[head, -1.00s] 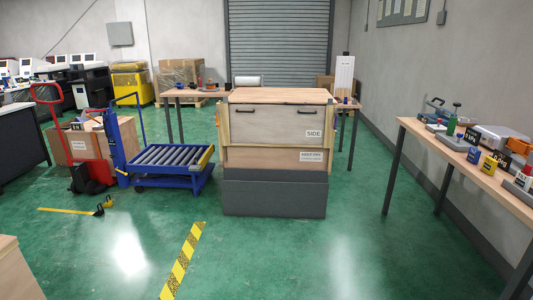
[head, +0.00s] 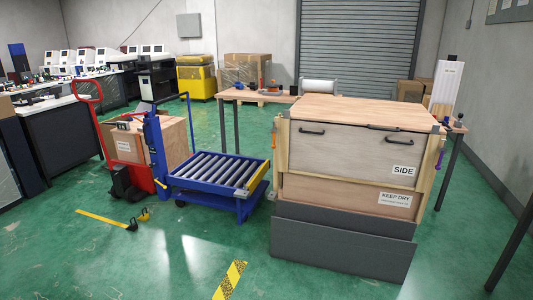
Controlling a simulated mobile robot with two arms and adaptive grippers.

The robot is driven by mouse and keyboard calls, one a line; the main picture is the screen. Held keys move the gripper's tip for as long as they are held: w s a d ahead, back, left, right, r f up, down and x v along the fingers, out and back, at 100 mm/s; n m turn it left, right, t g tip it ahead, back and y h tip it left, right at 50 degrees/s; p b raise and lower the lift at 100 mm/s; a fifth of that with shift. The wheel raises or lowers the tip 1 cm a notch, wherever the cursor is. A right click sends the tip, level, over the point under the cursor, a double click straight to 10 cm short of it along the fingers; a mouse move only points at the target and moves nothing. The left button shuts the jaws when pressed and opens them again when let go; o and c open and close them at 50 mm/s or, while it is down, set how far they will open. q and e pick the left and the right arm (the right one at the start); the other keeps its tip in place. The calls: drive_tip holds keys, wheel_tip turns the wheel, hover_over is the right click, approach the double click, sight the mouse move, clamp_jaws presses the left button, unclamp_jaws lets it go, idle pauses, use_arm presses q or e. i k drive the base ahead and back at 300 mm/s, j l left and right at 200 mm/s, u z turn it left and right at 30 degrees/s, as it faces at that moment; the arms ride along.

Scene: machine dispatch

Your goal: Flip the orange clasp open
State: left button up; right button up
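A large wooden crate (head: 345,150) stands on a dark grey base (head: 340,240) in the right half of the head view. Its front panel has two black handles and labels "SIDE" and "KEEP DRY". A small orange clasp (head: 274,139) shows edge-on at the crate's left front edge; whether it is open or shut is too small to tell. A purple clasp-like part (head: 440,159) sits at the crate's right edge. Neither of my grippers is in view.
A blue roller cart (head: 215,178) stands close left of the crate, with a red hand truck (head: 128,180) and a cardboard box (head: 165,140) farther left. A wooden table (head: 245,95) is behind.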

sight(274, 131)
drive_tip(key=i+j, duration=0.1)
drive_tip(key=i, duration=0.5)
drive_tip(key=i+j, duration=0.15)
drive_tip(key=i, duration=0.45)
drive_tip(key=i+l+u, duration=0.1)
drive_tip(key=u, duration=0.4)
drive_tip(key=i+l+u, duration=0.25)
drive_tip(key=i+l, duration=0.15)
drive_tip(key=l, duration=0.25)
drive_tip(key=i+l+u, duration=0.15)
drive_tip(key=l, duration=0.2)
drive_tip(key=i+l+u, duration=0.15)
drive_tip(key=l, duration=0.2)
drive_tip(key=i+l+u, duration=0.1)
drive_tip(key=l, duration=0.3)
drive_tip(key=i+l, duration=0.1)
drive_tip(key=l, duration=0.2)
drive_tip(key=i+l, duration=0.15)
drive_tip(key=l, duration=0.15)
drive_tip(key=i+l, duration=0.1)
drive_tip(key=l, duration=0.2)
